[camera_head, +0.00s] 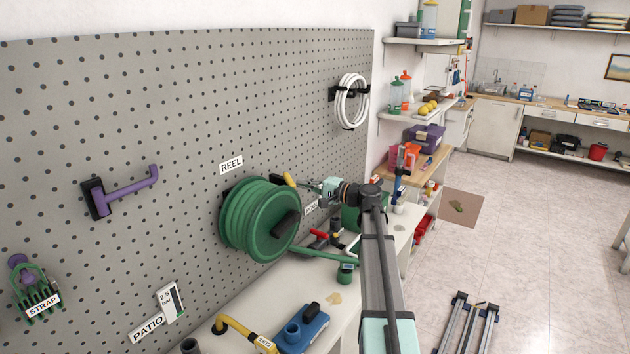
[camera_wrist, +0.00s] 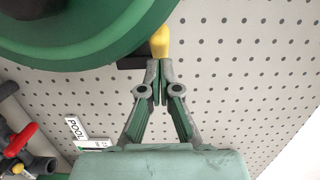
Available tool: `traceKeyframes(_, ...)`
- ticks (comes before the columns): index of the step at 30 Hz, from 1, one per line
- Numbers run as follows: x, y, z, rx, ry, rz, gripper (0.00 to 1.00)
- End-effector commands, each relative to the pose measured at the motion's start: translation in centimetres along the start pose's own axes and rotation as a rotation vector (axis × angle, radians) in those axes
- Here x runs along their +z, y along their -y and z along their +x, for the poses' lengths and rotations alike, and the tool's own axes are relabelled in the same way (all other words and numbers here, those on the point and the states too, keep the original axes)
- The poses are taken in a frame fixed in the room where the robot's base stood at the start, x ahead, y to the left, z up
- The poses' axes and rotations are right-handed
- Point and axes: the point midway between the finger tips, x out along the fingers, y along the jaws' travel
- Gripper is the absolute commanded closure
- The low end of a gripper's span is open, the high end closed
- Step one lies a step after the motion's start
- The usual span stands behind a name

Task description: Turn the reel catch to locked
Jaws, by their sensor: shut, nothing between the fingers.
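The green hose reel (camera_head: 262,222) is mounted on the grey pegboard under a "REEL" label (camera_head: 231,164). A yellow lever (camera_head: 289,180), which looks like the reel catch, sticks out at the reel's upper right edge. In the wrist view the yellow lever (camera_wrist: 160,42) points down beside the green rim, by a black block (camera_wrist: 131,62). My gripper (camera_head: 313,187) is to the right of the lever. In the wrist view my gripper (camera_wrist: 157,66) is shut and empty, its tips just below the lever's end. I cannot tell whether they touch. The lever's base is partly hidden.
Pipes with a red valve handle (camera_head: 319,234) stand below the reel, and a "POOL" label (camera_wrist: 86,136) is nearby. A white hose coil (camera_head: 351,100) hangs farther right. A purple hook (camera_head: 125,190) is on the left.

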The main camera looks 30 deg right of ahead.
Motion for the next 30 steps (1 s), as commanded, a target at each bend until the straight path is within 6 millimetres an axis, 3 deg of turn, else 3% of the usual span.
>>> traceKeyframes(30, 1.4, 0.0, 0.7, 0.0, 0.0, 0.0, 1.0)
